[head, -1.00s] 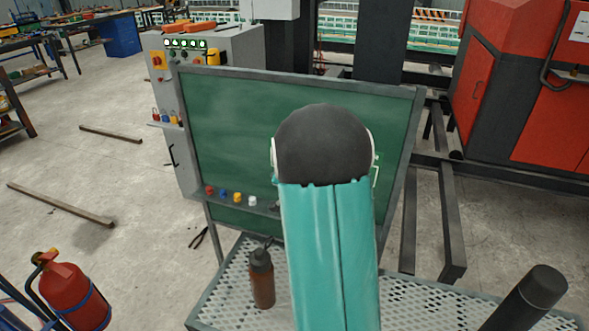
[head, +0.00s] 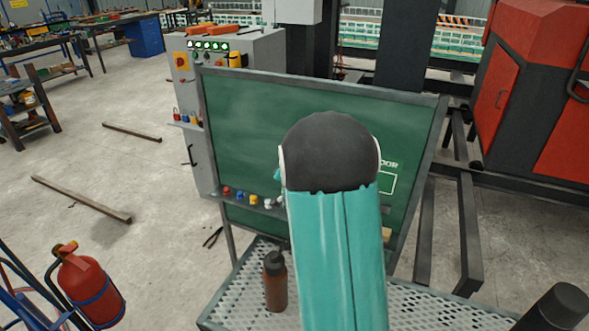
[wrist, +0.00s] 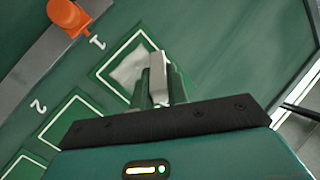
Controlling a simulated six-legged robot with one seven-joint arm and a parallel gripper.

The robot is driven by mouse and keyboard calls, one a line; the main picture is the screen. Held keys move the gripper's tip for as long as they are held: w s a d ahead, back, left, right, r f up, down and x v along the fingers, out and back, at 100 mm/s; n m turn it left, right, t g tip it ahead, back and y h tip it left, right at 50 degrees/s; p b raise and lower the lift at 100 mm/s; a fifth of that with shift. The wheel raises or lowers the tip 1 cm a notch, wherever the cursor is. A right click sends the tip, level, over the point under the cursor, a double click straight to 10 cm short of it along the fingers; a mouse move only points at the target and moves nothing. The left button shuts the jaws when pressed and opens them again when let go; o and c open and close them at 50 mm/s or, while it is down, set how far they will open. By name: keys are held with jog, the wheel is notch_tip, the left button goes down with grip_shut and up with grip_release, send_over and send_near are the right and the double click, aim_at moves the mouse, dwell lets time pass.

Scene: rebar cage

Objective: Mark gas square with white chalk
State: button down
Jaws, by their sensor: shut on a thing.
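My gripper (wrist: 160,88) is shut on a pale white block-like piece (wrist: 157,66), which looks like the white chalk, in the wrist view. Its tip is over a white-outlined square (wrist: 112,72) on the green board, beside the number 1. A pale smear shows inside this square; whether the piece touches the board I cannot tell. Another square (wrist: 66,124) sits beside the number 2. In the head view my arm hides the gripper and the middle of the green board (head: 245,125). A square at the right has letters ending "OOR". I cannot read a gas label.
The board's ledge carries red, blue, yellow and white pieces (head: 268,203). An orange piece (wrist: 68,15) shows on a grey strip in the wrist view. A brown bottle (head: 275,283) stands on the perforated table (head: 235,300). A fire extinguisher (head: 88,290) is at left.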

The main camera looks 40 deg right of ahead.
jog(key=shift+s+d, duration=1.8)
jog(key=shift+s, duration=1.3)
jog(key=shift+w+a+r, duration=0.1)
jog(key=shift+w+a, duration=0.5)
jog(key=shift+w, duration=0.45)
jog(key=shift+w+a+r, duration=0.1)
jog(key=shift+w+a, duration=0.5)
jog(key=shift+w, duration=0.45)
jog(key=shift+w+a, duration=0.6)
jog(key=shift+w, duration=0.45)
jog(key=s+a, duration=0.3)
jog(key=a, duration=0.2)
jog(key=shift+s+a, duration=0.1)
jog(key=shift+a, duration=0.05)
jog(key=shift+s+a, duration=0.4)
jog(key=shift+a, duration=0.25)
jog(key=shift+s+a, duration=0.35)
jog(key=shift+a, duration=0.25)
